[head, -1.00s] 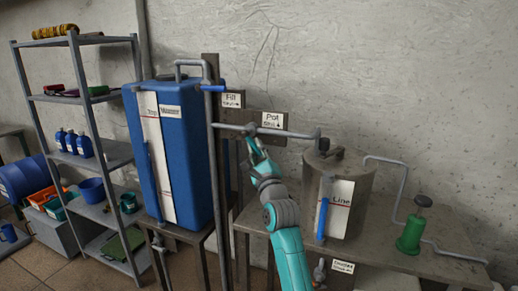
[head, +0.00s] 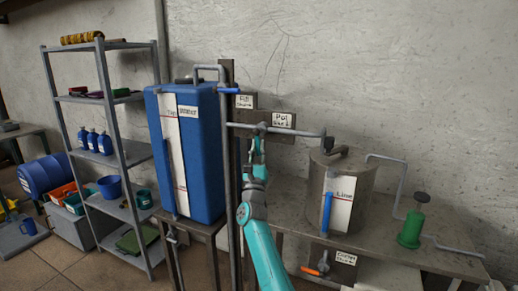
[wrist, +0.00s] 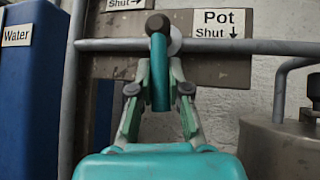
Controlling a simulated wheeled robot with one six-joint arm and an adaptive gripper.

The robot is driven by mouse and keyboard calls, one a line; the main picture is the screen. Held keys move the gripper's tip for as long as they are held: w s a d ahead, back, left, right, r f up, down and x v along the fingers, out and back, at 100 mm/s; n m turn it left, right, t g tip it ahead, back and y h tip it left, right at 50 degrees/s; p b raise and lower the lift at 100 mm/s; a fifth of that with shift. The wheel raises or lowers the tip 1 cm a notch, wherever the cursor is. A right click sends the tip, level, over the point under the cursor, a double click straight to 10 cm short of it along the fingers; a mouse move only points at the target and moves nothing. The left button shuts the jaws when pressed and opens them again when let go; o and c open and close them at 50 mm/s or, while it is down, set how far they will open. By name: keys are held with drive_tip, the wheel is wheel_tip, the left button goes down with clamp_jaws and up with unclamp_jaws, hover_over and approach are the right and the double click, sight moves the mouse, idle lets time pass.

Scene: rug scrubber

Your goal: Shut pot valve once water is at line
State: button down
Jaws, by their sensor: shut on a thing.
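My gripper (wrist: 158,90) is shut on the pot valve's teal lever (wrist: 159,75). The lever hangs straight down from a dark round knob on the grey pipe, beside a "Pot, Shut ↓" sign (wrist: 222,24). In the head view my gripper (head: 258,150) is under that pipe, left of the pot. The pot (head: 365,185) is a grey metal cylinder on the bench. Its white gauge card (head: 343,205) reads "Line" and has a red mark. The blue column (head: 327,210) in the gauge tube reaches about the mark, its top seeming slightly above it.
A tall blue water tank (head: 205,150) stands left of my arm, with a blue fill lever (head: 229,91) above. A green hand pump (head: 411,228) stands right of the pot. An orange lever (head: 312,271) sits below the bench. Shelves (head: 115,150) stand at the left.

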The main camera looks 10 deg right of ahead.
drive_tip(key=shift+w+a+f+m+g+h, duration=0.1)
drive_tip(key=shift+a+m+g+h, duration=0.1)
drive_tip(key=shift+m+h, duration=0.6)
drive_tip(key=shift+w+a+m+g+h, duration=0.1)
drive_tip(key=shift+a+m+g+h, duration=0.1)
drive_tip(key=shift+m+h, duration=0.55)
drive_tip(key=shift+m, duration=0.25)
drive_tip(key=c, duration=1.1)
unclamp_jaws()
drive_tip(key=shift+h, duration=0.25)
drive_tip(key=v, duration=1.2)
drive_tip(key=shift+v, duration=4.5)
drive_tip(key=shift+s, duration=0.15)
